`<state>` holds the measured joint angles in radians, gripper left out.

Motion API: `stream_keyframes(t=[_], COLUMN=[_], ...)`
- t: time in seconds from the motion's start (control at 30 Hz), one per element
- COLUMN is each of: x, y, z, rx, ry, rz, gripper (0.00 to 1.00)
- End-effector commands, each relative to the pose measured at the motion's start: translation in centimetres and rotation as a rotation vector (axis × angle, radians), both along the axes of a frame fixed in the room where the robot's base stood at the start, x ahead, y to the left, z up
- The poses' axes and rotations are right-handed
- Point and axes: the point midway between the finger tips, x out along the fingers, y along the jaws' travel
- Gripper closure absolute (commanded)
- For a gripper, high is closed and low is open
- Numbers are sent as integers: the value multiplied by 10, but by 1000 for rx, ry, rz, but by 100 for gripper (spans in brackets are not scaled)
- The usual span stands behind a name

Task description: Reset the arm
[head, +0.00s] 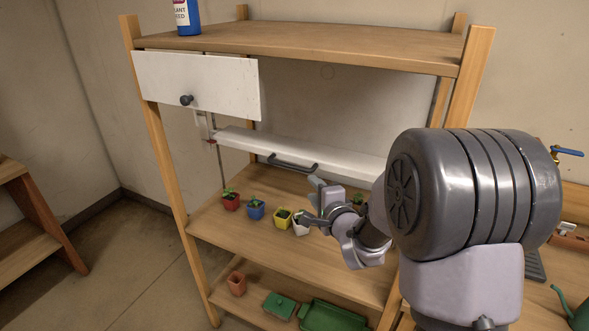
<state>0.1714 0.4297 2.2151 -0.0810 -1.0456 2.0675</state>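My gripper (311,202) is at the middle shelf of the wooden rack, in the lower middle of the head view. Its two fingers look spread apart, with nothing seen between them. A small white pot (299,226) stands just below and left of the fingertips, partly covered by the lower finger. Whether they touch, I cannot tell. My arm reaches in from the right and hides the right part of the rack.
A red pot (230,201), a blue pot (255,210) and a yellow pot (281,218) stand in a row on the middle shelf (245,236). Above are a white drawer (215,85) and a white panel with a dark handle (292,164). Green trays (332,318) sit below.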

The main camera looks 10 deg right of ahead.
Motion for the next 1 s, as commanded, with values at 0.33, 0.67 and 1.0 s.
stream_keyframes(t=[0.33, 0.67, 1.0], x=[-247, -365, -364], y=[25, 74, 73], z=[53, 38, 38], rx=[-788, -920, -919], ry=[535, 584, 585], rz=[323, 735, 733], gripper=[64, 64, 64])
